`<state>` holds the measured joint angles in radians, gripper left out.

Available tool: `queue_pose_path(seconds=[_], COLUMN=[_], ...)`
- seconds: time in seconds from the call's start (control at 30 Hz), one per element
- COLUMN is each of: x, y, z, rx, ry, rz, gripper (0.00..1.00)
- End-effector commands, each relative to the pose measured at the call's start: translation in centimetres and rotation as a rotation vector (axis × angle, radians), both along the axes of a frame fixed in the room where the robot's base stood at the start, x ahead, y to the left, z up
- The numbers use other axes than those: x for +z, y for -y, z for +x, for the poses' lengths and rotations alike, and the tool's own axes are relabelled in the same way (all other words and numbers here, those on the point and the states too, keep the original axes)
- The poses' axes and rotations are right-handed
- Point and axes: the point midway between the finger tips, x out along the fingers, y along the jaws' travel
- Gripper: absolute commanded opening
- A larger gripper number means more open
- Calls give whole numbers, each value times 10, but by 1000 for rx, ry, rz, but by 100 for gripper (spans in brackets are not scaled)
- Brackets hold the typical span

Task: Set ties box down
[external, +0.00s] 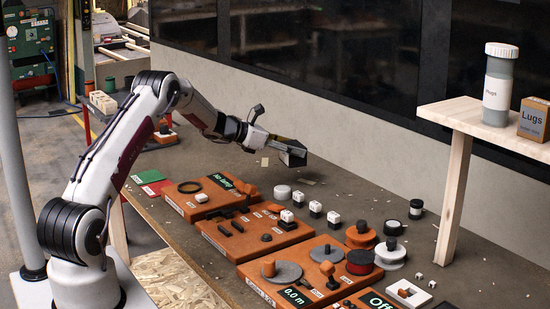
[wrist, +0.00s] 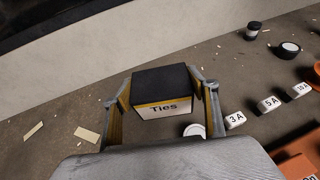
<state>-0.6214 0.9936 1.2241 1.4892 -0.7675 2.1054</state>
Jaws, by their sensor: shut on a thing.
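The ties box (wrist: 165,105) has a black top and a pale front labelled "Ties" with a yellow band. It sits between the two fingers of my gripper (wrist: 163,98) in the wrist view, which is shut on it. In the external view the box (external: 291,155) shows as a dark block at the end of my gripper (external: 280,143). It appears tilted and held above the far part of the brown bench (external: 345,186). Its underside is hidden.
Orange panels (external: 218,196) with parts and displays fill the near bench. White blocks marked 3 A (wrist: 235,120) and 5 A (wrist: 269,104) and a white round lid (external: 282,191) stand nearby. A wooden shelf (external: 480,120) holds a Plugs jar (external: 499,85) and Lugs box (external: 533,119). Bench near the wall is mostly clear.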

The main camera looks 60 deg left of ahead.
Motion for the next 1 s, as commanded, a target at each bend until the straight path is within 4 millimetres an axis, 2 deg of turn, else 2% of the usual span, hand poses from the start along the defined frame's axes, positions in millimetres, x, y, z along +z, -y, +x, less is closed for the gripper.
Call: queue_pose_path(seconds=[0.03,0.3,0.5,0.7,0.83,1.0], x=[-1,-2,0,3,9,14], y=[18,104,171,233,258,265], z=[8,41,56,63,63,56], rx=[-30,-186,-313,-440,-514,-554], ry=[1,13,20,24,23,9], rz=[4,18,23,25,23,5], gripper=[36,36,36,36,36,36])
